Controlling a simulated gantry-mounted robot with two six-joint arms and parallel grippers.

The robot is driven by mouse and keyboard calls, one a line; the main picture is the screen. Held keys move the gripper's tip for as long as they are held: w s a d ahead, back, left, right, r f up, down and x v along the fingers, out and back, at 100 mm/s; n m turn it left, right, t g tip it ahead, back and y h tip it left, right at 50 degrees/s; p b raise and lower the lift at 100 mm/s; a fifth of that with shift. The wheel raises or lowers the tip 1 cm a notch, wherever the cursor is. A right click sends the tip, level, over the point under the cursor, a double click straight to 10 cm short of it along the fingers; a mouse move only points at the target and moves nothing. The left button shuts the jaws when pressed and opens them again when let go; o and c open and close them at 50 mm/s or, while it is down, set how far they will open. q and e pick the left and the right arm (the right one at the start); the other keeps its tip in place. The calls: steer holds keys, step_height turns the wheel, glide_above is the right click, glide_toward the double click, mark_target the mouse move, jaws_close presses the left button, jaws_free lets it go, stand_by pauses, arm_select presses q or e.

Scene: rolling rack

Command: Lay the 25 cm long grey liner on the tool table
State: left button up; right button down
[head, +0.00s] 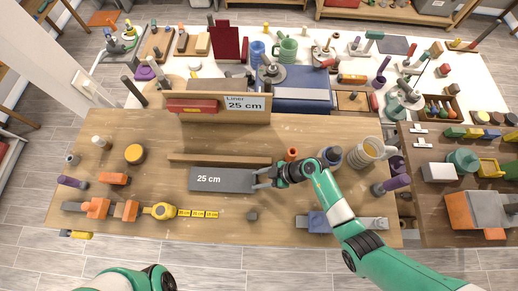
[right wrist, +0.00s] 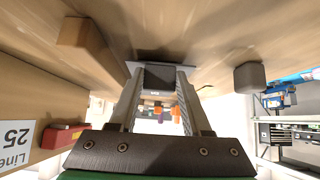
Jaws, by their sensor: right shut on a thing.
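The grey liner (head: 222,180), a flat dark plate marked "25 cm", is level over the middle of the wooden tool table (head: 240,228). My right gripper (head: 262,180) is shut on the liner's right end. In the right wrist view the liner (right wrist: 160,76) sits between the two fingers, close to the wood with a dark shadow beside it. I cannot tell whether it touches the table. My left arm shows only in part at the bottom of the head view; its gripper is out of view.
A wooden strip (head: 218,160) lies just behind the liner. A box labelled "Liner 25 cm" (head: 225,117) stands at the back. A tape measure (head: 161,211) and orange clamp (head: 97,208) lie front left.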

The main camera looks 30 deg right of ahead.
steer(key=shift+f, duration=0.6)
stand_by(0.6)
steer(key=shift+c, duration=1.4)
jaws_free()
steer(key=shift+s+d+r, duration=0.1)
steer(key=shift+d+r, duration=0.1)
steer(key=shift+r, duration=0.05)
steer(key=p+v, duration=0.1)
steer(key=v, duration=0.4)
steer(key=shift+r+p, duration=0.15)
steer(key=shift+p, duration=0.15)
steer(key=v, duration=0.5)
steer(key=shift+s+d+r, duration=0.15)
steer(key=shift+s+d, duration=0.05)
steer(key=shift+d, duration=0.1)
